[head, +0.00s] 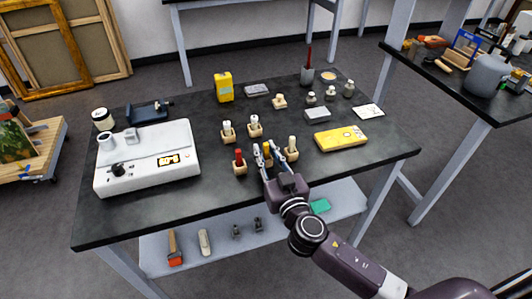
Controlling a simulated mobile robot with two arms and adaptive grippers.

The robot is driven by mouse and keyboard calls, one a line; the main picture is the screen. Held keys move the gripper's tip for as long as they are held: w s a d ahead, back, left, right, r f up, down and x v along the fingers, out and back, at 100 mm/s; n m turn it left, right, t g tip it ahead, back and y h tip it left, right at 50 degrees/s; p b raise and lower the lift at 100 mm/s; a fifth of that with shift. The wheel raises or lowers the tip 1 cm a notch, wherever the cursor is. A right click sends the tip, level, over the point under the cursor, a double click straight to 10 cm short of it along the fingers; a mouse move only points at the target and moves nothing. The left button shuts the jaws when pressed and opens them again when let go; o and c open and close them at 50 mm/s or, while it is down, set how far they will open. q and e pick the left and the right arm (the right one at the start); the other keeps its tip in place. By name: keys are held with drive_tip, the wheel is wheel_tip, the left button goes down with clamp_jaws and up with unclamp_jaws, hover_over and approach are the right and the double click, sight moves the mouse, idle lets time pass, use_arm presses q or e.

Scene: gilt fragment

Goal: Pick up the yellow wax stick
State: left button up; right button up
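The yellow wax stick (267,151) stands upright among several small wooden blocks on the dark table (340,172). My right gripper (265,148) reaches in from the lower right with its fingers apart. One finger shows on each side of the yellow stick, and I cannot tell whether they touch it. The stick's base is partly hidden by the gripper. A red stick (239,156) in a wooden block is just left of the gripper. A pale stick (292,144) in a block is close on the right. My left gripper is not in view.
Two more pale sticks (227,127) (254,121) stand in blocks behind. A yellow container (224,87) stands at the back. The table's front right is bare.

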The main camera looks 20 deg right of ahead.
clamp_jaws()
drive_tip(key=shift+r, duration=0.1)
